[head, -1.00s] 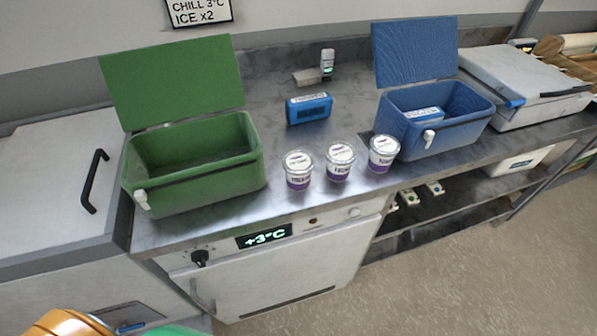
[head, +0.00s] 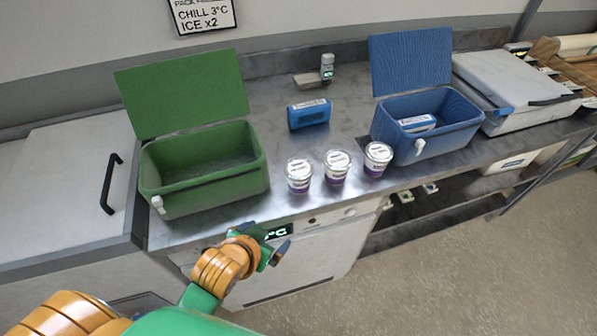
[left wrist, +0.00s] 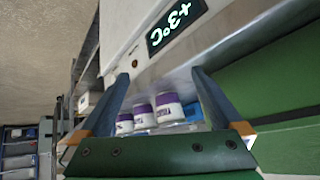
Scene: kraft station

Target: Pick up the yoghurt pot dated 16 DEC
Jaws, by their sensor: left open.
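Three white yoghurt pots with purple bands stand upright in a row on the steel counter: the left pot (head: 299,176), the middle pot (head: 336,168) and the right pot (head: 377,160). Their dates are too small to read, so I cannot tell which is 16 DEC. My left gripper (head: 280,247) is open and empty, in front of the counter edge and below the pots. In the left wrist view its two fingers (left wrist: 160,95) stand apart, with the pots (left wrist: 165,108) showing between them, farther off. My right gripper is not in view.
An open green cool box (head: 205,200) stands left of the pots. An open blue cool box (head: 455,140) with an ice pack inside stands right. A blue ice pack (head: 309,114) lies behind the pots. The +3°C display (head: 277,232) is partly hidden by my arm.

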